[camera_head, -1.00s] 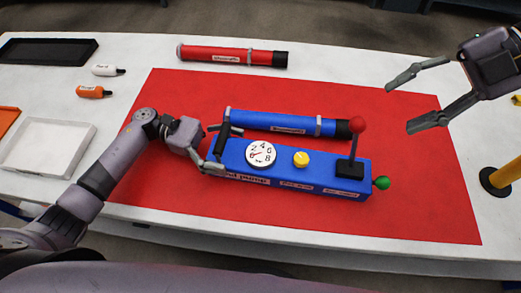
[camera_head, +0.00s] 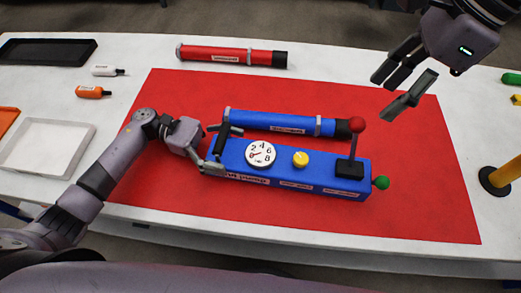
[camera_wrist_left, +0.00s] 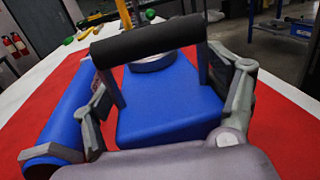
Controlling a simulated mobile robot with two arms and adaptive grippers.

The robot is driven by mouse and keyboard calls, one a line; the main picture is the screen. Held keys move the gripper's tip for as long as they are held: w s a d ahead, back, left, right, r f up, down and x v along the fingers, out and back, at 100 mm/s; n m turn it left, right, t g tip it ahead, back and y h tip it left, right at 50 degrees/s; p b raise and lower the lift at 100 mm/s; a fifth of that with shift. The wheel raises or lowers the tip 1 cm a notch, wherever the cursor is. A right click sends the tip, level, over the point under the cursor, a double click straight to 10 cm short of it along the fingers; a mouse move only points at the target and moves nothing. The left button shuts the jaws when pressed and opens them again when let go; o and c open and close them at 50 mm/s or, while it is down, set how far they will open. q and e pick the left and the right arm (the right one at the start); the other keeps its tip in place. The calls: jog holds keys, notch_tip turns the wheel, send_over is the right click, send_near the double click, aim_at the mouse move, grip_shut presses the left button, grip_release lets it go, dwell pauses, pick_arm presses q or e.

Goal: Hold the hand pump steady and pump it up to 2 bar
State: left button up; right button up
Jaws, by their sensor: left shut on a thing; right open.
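The blue hand pump (camera_head: 325,178) lies on a red mat. My left gripper (camera_head: 217,152) is shut on the pump's left end. In the left wrist view its fingers flank the pump body (camera_wrist_left: 165,105) below the black carry handle (camera_wrist_left: 148,41).
A blue tube (camera_head: 270,122) lies right behind the pump. A red tube (camera_head: 232,56) lies at the back. A yellow post (camera_head: 505,175) stands at right. The red mat (camera_head: 420,210) is clear in front.

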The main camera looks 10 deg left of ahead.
aim_at(362, 119)
jog(key=shift+x, duration=5)
jog(key=shift+c, duration=0.4)
grip_shut()
